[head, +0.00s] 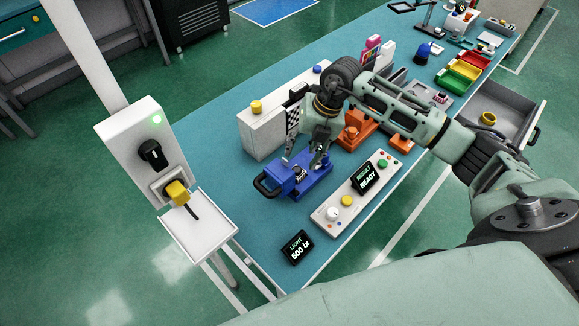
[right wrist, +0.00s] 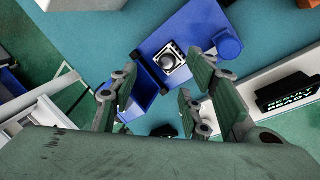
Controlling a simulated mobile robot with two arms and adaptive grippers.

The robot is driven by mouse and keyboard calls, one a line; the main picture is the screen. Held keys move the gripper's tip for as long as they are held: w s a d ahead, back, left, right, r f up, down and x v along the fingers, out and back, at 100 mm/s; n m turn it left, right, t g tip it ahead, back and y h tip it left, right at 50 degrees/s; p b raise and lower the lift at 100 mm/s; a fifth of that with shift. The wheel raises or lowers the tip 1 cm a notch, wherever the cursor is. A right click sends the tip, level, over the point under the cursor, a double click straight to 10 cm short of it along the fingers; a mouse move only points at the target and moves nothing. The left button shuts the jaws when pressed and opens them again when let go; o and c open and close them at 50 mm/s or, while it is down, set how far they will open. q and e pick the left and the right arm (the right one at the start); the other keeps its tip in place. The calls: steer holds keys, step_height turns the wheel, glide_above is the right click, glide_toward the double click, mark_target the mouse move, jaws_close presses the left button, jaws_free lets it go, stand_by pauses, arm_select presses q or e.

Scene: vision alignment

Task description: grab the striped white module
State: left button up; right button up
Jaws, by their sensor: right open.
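A small module with a pale square frame and a dark round centre (right wrist: 172,59) sits on the blue fixture (right wrist: 200,22) in the right wrist view. I cannot make out stripes on it. In the head view the blue fixture (head: 316,181) has a black handle at its left end and lies on the teal bench; the module is small there and partly hidden by the fingers. My right gripper (head: 304,158) is over the fixture, pointing down, open and empty. In the right wrist view its fingers (right wrist: 160,85) stand apart, with the module between and beyond their tips. My left gripper is not in view.
A grey box (head: 262,133) with a yellow knob and a checkered plate stand behind the fixture. A white panel (head: 330,214) reading "READY" lies in front, and an orange block (head: 352,134) stands to the right. A small "LIGHT 500 lx" display (head: 297,247) is near the bench edge.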

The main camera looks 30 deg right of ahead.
mark_target(296, 169)
steer(key=f, duration=0.1)
steer(key=f+p, duration=0.2)
steer(key=shift+s+a+f, duration=0.3)
steer(key=shift+f, duration=0.1)
steer(key=x, duration=0.2)
steer(key=shift+f+p, duration=0.3)
steer(key=shift+p, duration=0.05)
steer(key=shift+w+f, duration=0.15)
steer(key=shift+f, duration=0.2)
steer(key=c, duration=0.6)
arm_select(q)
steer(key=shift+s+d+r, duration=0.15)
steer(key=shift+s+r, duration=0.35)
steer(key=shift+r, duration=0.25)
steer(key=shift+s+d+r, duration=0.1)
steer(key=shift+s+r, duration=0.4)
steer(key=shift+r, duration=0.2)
arm_select(e)
jaws_close()
